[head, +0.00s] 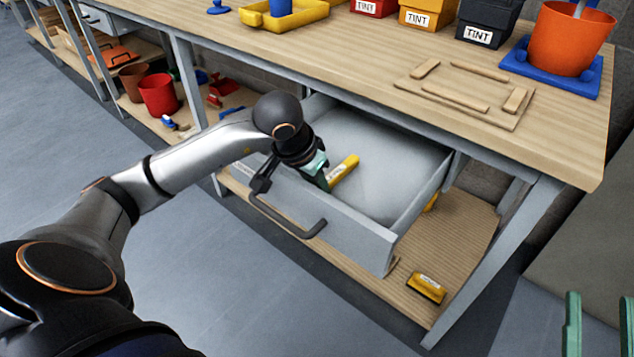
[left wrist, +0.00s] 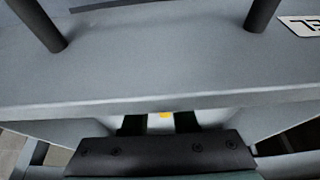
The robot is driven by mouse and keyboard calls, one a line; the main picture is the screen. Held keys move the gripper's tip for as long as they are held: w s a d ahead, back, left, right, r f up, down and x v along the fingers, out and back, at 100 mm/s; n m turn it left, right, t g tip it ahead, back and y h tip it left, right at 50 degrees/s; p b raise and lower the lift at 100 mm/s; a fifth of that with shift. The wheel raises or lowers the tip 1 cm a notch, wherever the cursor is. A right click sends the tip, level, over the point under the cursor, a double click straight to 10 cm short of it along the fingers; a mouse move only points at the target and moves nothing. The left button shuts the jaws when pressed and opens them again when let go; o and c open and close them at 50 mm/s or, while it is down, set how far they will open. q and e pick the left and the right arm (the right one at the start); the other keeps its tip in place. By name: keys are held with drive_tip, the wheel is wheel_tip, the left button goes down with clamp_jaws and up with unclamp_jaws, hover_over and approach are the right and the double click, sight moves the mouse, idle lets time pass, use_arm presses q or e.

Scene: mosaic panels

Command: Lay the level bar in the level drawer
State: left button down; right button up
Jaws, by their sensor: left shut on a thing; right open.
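The level drawer (head: 400,165) is pulled open under the workbench, with a grey handle on its front. In the left wrist view its front panel (left wrist: 150,75) fills much of the picture, with a cut-off label at the right. My left gripper (head: 324,176) is over the drawer's inside, just behind the front panel, and is shut on the yellow level bar (head: 344,169). A bit of the bar (left wrist: 166,115) shows between the fingers in the left wrist view. I cannot tell whether the bar touches the drawer floor. My right gripper (head: 600,325) is open and empty at the lower right.
A yellow-and-black block (head: 426,288) lies on the lower shelf (head: 465,245). The bench top (head: 360,55) carries a wooden frame board (head: 470,92), an orange bucket (head: 570,38) and several tint boxes. The rest of the drawer floor looks clear.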

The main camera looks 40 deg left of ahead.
use_arm(q)
drive_tip(key=c, duration=0.7)
unclamp_jaws()
use_arm(e)
drive_tip(key=shift+r, duration=0.15)
use_arm(q)
drive_tip(key=shift+s+r, duration=0.1)
drive_tip(key=shift+r, duration=0.25)
drive_tip(key=p+v, duration=0.1)
drive_tip(key=v, duration=0.3)
drive_tip(key=shift+r, duration=0.35)
drive_tip(key=p+v, duration=0.1)
drive_tip(key=v, duration=0.5)
drive_tip(key=shift+s+p, duration=0.1)
drive_tip(key=shift+p, duration=0.25)
drive_tip(key=shift+s+r, duration=0.2)
drive_tip(key=shift+r, duration=0.1)
use_arm(e)
wheel_tip(320, 180, down, 15)
drive_tip(key=w+d+m+g+h, duration=0.1)
drive_tip(key=m+g+h, duration=0.2)
drive_tip(key=g+h, duration=0.1)
drive_tip(key=shift+w+f+m+g, duration=0.2)
drive_tip(key=shift+w+m+g, duration=0.2)
drive_tip(key=shift+g, duration=0.4)
